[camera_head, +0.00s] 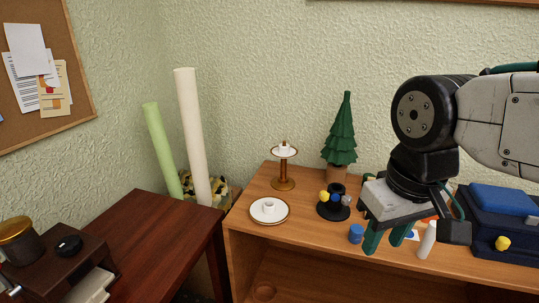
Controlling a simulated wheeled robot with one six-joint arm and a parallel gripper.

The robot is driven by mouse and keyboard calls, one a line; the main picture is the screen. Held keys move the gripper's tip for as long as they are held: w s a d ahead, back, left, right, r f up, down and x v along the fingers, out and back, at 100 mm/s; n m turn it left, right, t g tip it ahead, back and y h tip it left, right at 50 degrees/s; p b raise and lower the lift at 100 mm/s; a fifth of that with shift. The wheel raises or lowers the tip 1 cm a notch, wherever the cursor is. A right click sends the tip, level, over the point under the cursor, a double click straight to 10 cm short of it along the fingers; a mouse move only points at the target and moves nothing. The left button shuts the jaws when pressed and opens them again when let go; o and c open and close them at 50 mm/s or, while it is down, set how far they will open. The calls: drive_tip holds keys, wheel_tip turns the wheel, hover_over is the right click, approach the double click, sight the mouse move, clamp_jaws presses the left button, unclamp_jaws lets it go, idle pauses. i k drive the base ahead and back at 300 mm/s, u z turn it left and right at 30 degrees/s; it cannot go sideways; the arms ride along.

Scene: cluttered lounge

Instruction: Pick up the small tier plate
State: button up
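A small white plate (284,153) with a dark rim sits high on a brown-gold stand (284,175) toward the back left of the wooden cabinet top. A larger white plate (258,217) with a dark rim and a raised white centre lies flat in front of it, near the cabinet's left edge. I cannot tell for sure which one is the small tier plate; the one on the stand is the smaller. My gripper (386,242) points down to the right of both plates, apart from them. Its two teal fingers are spread, with nothing seen between them.
A black stand with coloured balls (333,209) and a green potted tree (342,132) stand between the plates and my gripper. A blue cylinder (356,233), a white bottle (427,240) and a dark blue box (497,236) are near my arm. A dark red table (150,237) stands left.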

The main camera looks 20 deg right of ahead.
sight(280, 152)
drive_tip(key=u, duration=1.15)
drive_tip(key=i, duration=0.9)
drive_tip(key=z, duration=2.2)
